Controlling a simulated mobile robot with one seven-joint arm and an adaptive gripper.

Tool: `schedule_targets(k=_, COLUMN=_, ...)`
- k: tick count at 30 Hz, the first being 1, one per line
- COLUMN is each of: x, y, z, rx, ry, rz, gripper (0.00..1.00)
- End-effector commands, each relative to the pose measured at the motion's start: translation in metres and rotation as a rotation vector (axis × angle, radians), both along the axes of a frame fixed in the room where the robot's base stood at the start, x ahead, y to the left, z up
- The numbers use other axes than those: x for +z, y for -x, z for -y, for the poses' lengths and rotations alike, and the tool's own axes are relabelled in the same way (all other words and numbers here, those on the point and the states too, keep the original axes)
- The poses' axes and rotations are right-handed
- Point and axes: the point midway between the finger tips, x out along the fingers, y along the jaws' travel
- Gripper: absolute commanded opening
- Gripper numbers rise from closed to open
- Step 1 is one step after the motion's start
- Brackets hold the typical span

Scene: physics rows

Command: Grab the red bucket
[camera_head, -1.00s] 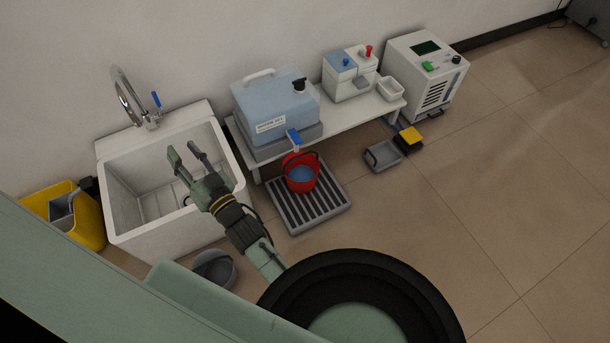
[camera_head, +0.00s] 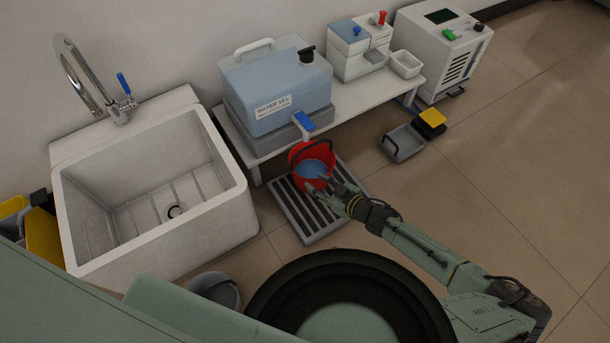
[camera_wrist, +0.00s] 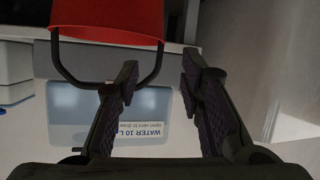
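The red bucket (camera_head: 299,156) stands on the grey slatted grate below the water tank's tap, with blue water inside and a dark handle. In the wrist view the red bucket (camera_wrist: 110,18) shows at the top, with its dark handle hanging in a loop toward my fingers. My gripper (camera_head: 325,184) is beside the bucket's front right side in the head view. In the wrist view my gripper (camera_wrist: 160,80) has its two fingers apart with nothing between them. The left finger overlaps the handle in that view; whether they touch I cannot tell.
The water tank (camera_head: 275,90) sits on a low white bench (camera_head: 375,105) above the bucket. The slatted grate (camera_head: 322,228) lies on the floor. A white sink (camera_head: 230,215) stands at left. A grey tray (camera_head: 404,146) lies right of the grate. The floor at right is clear.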

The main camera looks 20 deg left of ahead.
Motion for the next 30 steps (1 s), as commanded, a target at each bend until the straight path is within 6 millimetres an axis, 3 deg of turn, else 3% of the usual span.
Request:
schedule_targets(k=1, x=-0.014, y=-0.001, z=0.001, rx=0.000, ry=0.001, rz=0.002, gripper=0.35)
schedule_targets(k=5, x=-0.020, y=-0.002, z=-0.002, rx=0.001, ry=0.001, rz=0.002, gripper=0.35)
schedule_targets(k=30, x=-0.059, y=-0.043, z=-0.087, rx=0.001, ry=0.003, rz=0.000, gripper=0.35)
